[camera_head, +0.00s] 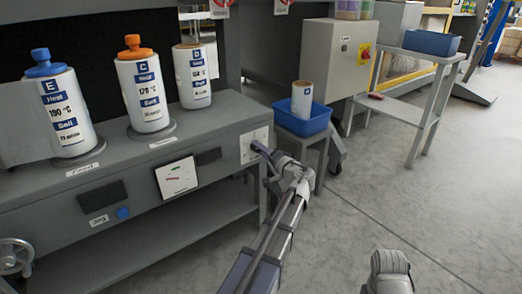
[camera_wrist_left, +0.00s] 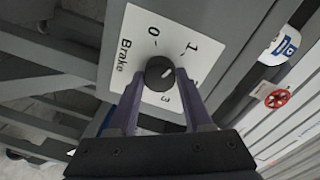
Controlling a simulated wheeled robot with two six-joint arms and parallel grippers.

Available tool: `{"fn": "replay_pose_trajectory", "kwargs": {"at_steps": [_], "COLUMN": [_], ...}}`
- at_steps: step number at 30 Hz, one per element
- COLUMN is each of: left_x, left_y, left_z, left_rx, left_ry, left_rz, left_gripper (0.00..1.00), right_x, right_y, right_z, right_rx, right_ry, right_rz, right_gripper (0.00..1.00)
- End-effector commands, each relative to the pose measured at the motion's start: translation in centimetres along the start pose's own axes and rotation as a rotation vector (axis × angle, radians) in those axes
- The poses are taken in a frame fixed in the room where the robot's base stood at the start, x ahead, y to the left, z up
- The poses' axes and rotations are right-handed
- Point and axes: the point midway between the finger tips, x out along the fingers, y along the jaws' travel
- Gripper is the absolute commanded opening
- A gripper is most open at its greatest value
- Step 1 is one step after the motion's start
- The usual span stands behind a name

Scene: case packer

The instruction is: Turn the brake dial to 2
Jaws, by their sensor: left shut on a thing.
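The brake dial is a round black knob (camera_wrist_left: 160,72) with a white pointer line, on a white panel (camera_wrist_left: 135,50) marked "Brake", with 0, 1 and 3 readable. The 2 is hidden behind a finger. The pointer slants to the upper right in the left wrist view; its exact setting is hard to tell. My left gripper (camera_wrist_left: 163,76) is shut on the knob, one finger on each side. In the head view my left gripper (camera_head: 259,149) reaches the panel (camera_head: 247,146) at the right end of the grey machine front. My right gripper is not in view.
Several labelled cylinders, such as E (camera_head: 65,112), stand on the machine top. A small display (camera_head: 176,178) and a handwheel (camera_head: 14,255) are on its front. A blue bin (camera_head: 290,120) holding a roll stands close behind my left gripper. The floor at right is clear.

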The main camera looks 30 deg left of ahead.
Motion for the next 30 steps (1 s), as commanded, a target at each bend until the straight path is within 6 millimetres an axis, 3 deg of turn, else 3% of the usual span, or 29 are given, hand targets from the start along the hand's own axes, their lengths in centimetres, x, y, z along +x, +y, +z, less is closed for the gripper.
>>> {"fn": "replay_pose_trajectory", "kwargs": {"at_steps": [30], "left_x": [-0.05], "left_y": [0.17], "left_z": [-0.16], "left_rx": [0.93], "left_ry": [-0.05], "left_rz": [0.012], "left_gripper": [0.0], "right_x": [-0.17], "right_y": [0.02], "right_z": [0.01], "right_rx": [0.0], "right_ry": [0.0], "right_rz": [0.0], "right_gripper": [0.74]}}
